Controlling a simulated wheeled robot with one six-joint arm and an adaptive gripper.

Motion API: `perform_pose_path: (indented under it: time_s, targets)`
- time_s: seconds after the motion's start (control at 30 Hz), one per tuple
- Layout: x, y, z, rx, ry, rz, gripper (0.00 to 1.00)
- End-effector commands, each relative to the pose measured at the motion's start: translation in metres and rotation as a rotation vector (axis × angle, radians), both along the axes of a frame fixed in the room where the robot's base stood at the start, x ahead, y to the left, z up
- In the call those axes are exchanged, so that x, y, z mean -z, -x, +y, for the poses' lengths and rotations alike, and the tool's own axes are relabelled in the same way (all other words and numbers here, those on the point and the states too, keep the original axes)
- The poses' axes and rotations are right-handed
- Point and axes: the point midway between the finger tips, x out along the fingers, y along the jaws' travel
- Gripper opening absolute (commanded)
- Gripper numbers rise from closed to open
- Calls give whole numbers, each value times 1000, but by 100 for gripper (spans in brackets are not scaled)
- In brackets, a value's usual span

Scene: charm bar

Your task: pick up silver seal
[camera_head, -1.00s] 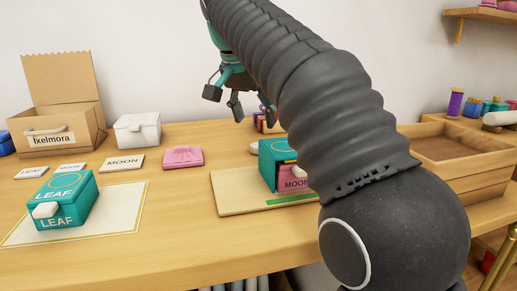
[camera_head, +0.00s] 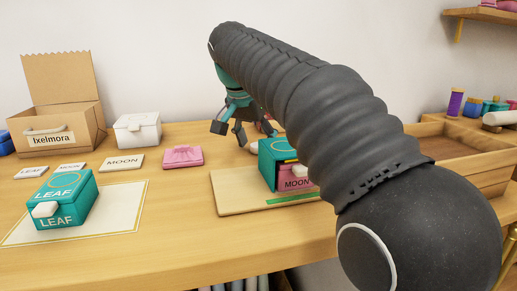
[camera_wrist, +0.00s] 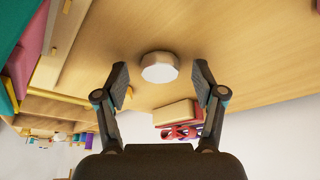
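The silver seal (camera_wrist: 159,67) is a small pale, faceted round piece standing on the wooden table. In the wrist view it sits between and slightly beyond the tips of my gripper (camera_wrist: 161,78). My gripper is open, with one finger on each side of the seal and a gap at both sides. In the head view my gripper (camera_head: 242,130) hangs behind the teal MOON box (camera_head: 274,150), and a pale bit of the seal (camera_head: 254,148) shows beside that box. I cannot tell the exact height of the fingertips above the table.
The teal and pink MOON box stands on a wooden board (camera_head: 228,188) close by. A red-patterned item (camera_wrist: 180,131) and a tan block (camera_wrist: 174,113) lie near the seal. A teal LEAF box (camera_head: 70,196), a pink piece (camera_head: 182,155) and a wooden tray (camera_head: 470,165) stand farther off.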

Motion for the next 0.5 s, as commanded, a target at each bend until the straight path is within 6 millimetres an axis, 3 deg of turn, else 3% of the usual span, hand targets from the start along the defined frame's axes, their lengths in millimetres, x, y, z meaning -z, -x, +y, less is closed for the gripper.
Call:
perform_pose_path:
  time_s: [0.03, 0.17, 0.2, 0.5]
  targets:
    - [0, 0, 0, 0, 0, 0, 57]
    - [0, 0, 0, 0, 0, 0, 24]
    - [0, 0, 0, 0, 0, 0, 21]
    - [0, 0, 0, 0, 0, 0, 21]
